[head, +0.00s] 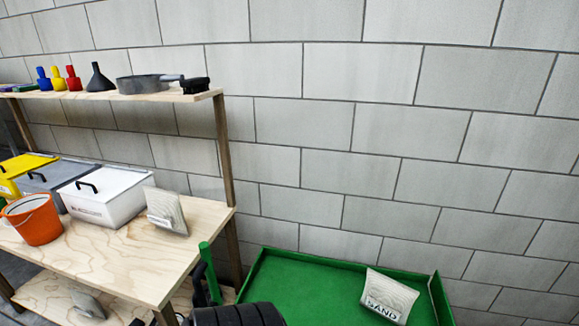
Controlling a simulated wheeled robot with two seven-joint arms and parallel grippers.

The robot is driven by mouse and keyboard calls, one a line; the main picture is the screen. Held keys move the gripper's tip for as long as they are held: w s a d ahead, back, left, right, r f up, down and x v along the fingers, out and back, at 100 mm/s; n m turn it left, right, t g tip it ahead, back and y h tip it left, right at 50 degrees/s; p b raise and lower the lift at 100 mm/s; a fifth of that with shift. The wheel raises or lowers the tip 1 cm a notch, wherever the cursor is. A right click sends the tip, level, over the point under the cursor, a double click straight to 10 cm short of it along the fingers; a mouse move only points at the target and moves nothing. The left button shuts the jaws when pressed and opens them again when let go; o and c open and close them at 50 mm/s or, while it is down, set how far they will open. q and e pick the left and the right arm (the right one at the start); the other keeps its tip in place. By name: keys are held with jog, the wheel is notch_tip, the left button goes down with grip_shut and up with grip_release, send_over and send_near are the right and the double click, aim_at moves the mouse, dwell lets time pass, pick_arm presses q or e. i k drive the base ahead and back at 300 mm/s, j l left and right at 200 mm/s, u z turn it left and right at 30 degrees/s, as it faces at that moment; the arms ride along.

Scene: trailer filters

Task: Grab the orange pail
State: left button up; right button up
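The orange pail (34,221) stands upright on the middle shelf of a wooden shelf unit (150,245) at the left of the head view. A thin handle lies along its rim, and the pail's opening faces up. It is close to the shelf's front edge. Neither of my grippers shows in the head view, and nothing is touching the pail from my side.
Beside the pail are a white lidded box (106,199), a grey box (62,183), a yellow box (22,168) and a paper bag (167,211). A green trailer (305,290) with a sand bag (389,297) stands right, a black wheel (238,315) in front.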

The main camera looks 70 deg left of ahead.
aim_at(35, 217)
jog(key=u, duration=4)
jog(key=z, duration=0.95)
jog(key=i+j+z, duration=0.1)
jog(key=j+z, duration=1.2)
jog(key=k+j+z, duration=0.15)
jog(key=j+z, duration=0.3)
jog(key=k+j+z, duration=0.2)
jog(key=j+z, duration=0.25)
